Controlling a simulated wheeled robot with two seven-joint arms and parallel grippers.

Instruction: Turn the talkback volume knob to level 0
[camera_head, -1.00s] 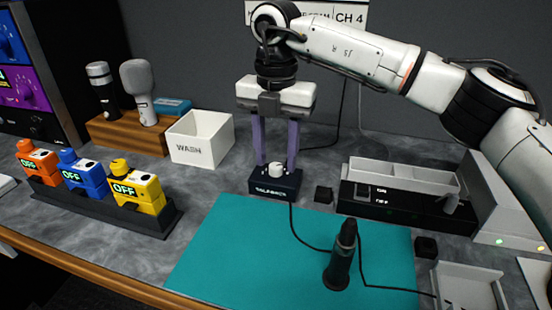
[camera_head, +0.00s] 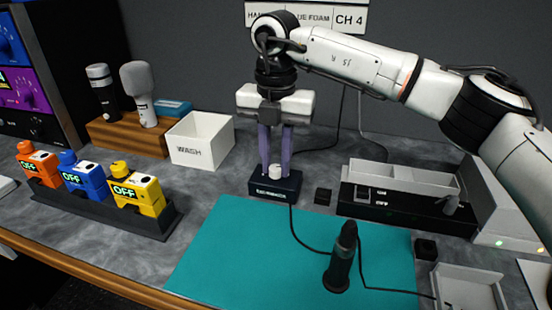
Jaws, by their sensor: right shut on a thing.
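The talkback unit (camera_head: 274,190) is a small dark box with white lettering, too small to read surely, at the back edge of the teal mat. Its white knob (camera_head: 275,171) stands on top. My right gripper (camera_head: 275,165) comes down from above, its two purple fingers shut on the knob from either side. The knob's level marking cannot be read. My left gripper is not in view.
A teal mat (camera_head: 225,262) bears a dark upright microphone (camera_head: 339,265) with a cable. A white WASH bin (camera_head: 201,140) and coloured packs in a dark rack (camera_head: 150,222) stand left. A black switch box (camera_head: 400,207) stands right.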

